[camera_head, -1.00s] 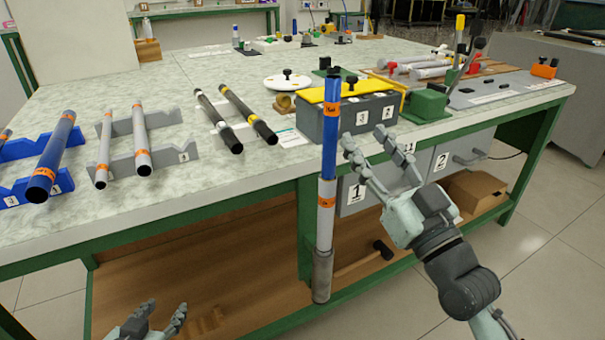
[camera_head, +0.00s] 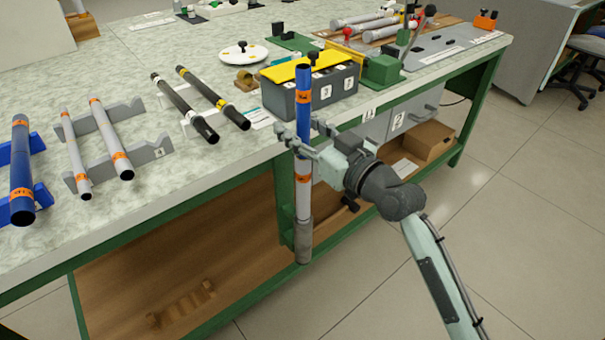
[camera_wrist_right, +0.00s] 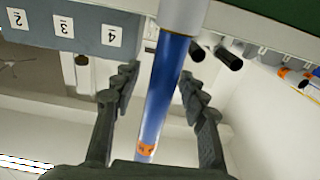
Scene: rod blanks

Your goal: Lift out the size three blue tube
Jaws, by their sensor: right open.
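A long blue tube (camera_head: 303,120) stands upright in front of the table edge, with orange bands. Below it is a white section (camera_head: 303,200) and a grey lower end (camera_head: 304,240). My right gripper (camera_head: 303,133) is open at the blue part, with its fingers on either side of the tube. In the right wrist view the blue tube (camera_wrist_right: 165,88) runs between the two spread fingers (camera_wrist_right: 157,86), with gaps on both sides. Another blue tube (camera_head: 22,165) lies on a blue rack (camera_head: 40,198) at the left. Any size mark on the upright tube is unreadable. My left gripper is out of view.
A grey box with a yellow top (camera_head: 335,88) sits just behind the upright tube. Grey tubes (camera_head: 108,138) and black tubes (camera_head: 185,105) lie on racks to the left. A wooden lower shelf (camera_head: 180,275) is below the table.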

